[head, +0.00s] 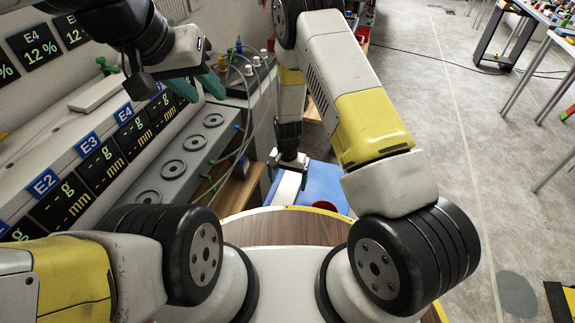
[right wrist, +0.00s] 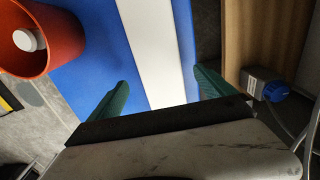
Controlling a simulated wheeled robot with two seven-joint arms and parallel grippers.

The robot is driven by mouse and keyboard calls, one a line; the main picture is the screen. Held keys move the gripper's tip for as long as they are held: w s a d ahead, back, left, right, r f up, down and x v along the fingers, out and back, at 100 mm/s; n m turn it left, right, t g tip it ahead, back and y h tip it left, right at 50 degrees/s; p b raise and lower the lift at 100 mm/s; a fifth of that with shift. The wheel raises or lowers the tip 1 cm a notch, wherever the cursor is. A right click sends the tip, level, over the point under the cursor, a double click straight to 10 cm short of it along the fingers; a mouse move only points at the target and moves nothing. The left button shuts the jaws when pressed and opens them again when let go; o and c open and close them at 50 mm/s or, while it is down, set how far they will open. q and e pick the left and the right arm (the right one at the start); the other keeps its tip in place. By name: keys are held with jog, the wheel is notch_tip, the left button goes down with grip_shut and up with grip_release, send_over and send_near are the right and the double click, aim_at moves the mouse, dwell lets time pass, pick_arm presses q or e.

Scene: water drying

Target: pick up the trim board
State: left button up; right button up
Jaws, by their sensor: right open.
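The trim board looks to be the long white strip (head: 288,187) lying on a blue surface (head: 322,183) in the head view. It also shows in the right wrist view (right wrist: 152,45), running away from my right gripper. My right gripper (right wrist: 162,92) is open, with one green finger on each side of the strip. I cannot tell how high the fingers are above the surface. In the head view the right gripper (head: 289,164) is over the far end of the strip. My left gripper (head: 202,87) looks open and empty above the grey bench, away from the strip.
A red cup (right wrist: 40,38) with something white inside stands on the blue surface, left of the strip in the wrist view. A wooden panel (right wrist: 252,38) and a blue-capped fitting (right wrist: 268,88) lie to the right. A bench with dark round holes (head: 173,169) is at left. Open floor (head: 450,110) is at right.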

aim_at(287, 190)
jog(key=shift+f, duration=1.95)
jog(key=shift+a, duration=0.1)
jog(key=c, duration=1.8)
jog(key=shift+r, duration=0.1)
